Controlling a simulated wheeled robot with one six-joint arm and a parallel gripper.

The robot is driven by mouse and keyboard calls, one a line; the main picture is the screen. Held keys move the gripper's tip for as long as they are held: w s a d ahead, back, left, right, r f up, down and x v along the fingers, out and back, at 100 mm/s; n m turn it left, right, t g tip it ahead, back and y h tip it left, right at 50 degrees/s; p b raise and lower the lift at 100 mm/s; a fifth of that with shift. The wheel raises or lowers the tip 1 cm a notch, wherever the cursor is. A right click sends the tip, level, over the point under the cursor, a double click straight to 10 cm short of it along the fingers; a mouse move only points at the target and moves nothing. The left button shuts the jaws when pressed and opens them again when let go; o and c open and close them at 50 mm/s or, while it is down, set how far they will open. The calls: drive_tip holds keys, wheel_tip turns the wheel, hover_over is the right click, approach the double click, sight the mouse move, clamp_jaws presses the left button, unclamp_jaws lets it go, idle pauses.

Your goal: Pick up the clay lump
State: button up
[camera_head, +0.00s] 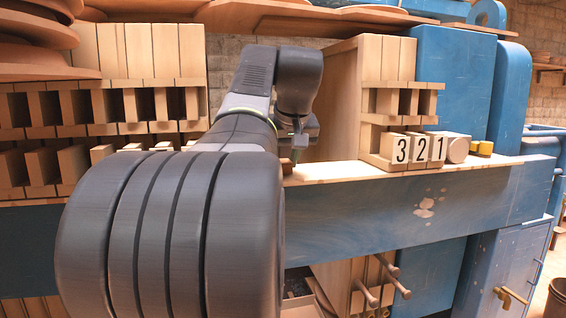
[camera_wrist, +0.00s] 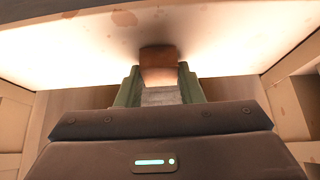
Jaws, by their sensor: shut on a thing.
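The clay lump (camera_wrist: 159,56) is a brown, blocky piece at the upper middle of the wrist view. My gripper (camera_wrist: 159,78) is shut on it, with one green finger on each side. In the head view, my arm hides most of the gripper. A small brown bit of the lump (camera_head: 286,167) shows by the gripper, low over the pale ledge (camera_head: 335,170). I cannot tell whether the lump touches the ledge.
White blocks marked 3, 2 and 1 (camera_head: 419,148) stand on the ledge to the right, beside a round wooden piece (camera_head: 456,148) and yellow pieces (camera_head: 482,147). A blue beam (camera_head: 400,210) runs below the ledge.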

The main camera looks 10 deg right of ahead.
wheel_tip(320, 180, up, 10)
idle(0.6)
